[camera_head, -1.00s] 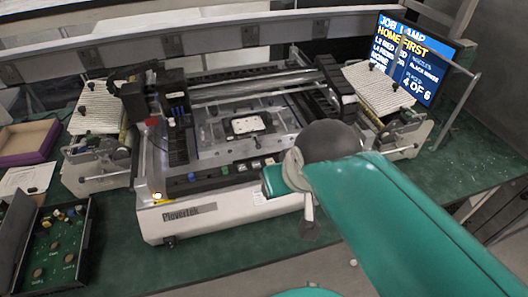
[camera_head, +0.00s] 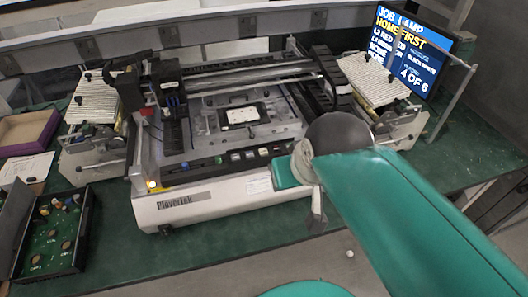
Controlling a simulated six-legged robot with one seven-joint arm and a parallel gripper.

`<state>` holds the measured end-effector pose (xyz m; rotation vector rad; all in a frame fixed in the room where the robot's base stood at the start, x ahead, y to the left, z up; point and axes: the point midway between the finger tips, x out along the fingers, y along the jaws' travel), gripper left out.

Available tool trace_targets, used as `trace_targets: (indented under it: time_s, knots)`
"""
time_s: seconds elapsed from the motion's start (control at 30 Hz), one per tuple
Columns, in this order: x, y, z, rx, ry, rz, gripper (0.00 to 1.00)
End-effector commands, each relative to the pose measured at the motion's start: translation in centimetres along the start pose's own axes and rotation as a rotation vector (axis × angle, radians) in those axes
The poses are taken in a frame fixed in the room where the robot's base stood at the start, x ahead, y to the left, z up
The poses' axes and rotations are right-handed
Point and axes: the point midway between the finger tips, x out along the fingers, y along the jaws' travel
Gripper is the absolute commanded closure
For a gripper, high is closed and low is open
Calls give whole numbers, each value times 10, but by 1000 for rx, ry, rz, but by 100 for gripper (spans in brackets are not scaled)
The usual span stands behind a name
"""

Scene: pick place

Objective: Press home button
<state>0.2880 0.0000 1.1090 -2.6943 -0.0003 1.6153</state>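A white machine marked "Plovertek" (camera_head: 228,203) stands on the green bench. Its black front panel carries a row of small buttons: a blue one (camera_head: 185,166), a green one (camera_head: 220,159), pale ones (camera_head: 249,154) and others to the right. Which one is the home button is too small to read. My green arm comes in from the lower right and partly covers the panel's right end. My gripper (camera_head: 317,207) hangs below the dark ball-shaped joint, in front of the machine's right front. Its fingers are small and blurred, so their opening is unclear.
A screen (camera_head: 412,55) at the back right reads "HOME FIRST" and "4 OF 6". An open dark box with a green board and several knobs (camera_head: 50,235) lies at front left. A purple tray (camera_head: 28,132) is behind it. Feeders (camera_head: 92,150) flank the machine.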

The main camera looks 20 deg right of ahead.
Motion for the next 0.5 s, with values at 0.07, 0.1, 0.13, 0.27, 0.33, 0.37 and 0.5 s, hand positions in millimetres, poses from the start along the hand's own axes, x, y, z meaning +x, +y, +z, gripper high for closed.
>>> trace_targets:
  time_s: [0.07, 0.1, 0.13, 0.27, 0.33, 0.37, 0.5]
  knots:
    - [0, 0, 0, 0, 0, 0, 66]
    - [0, 0, 0, 0, 0, 0, 74]
    - [0, 0, 0, 0, 0, 0, 80]
    - [0, 0, 0, 0, 0, 0, 100]
    - [0, 0, 0, 0, 0, 0, 100]
    - [0, 0, 0, 0, 0, 0, 100]
    - [0, 0, 0, 0, 0, 0, 100]
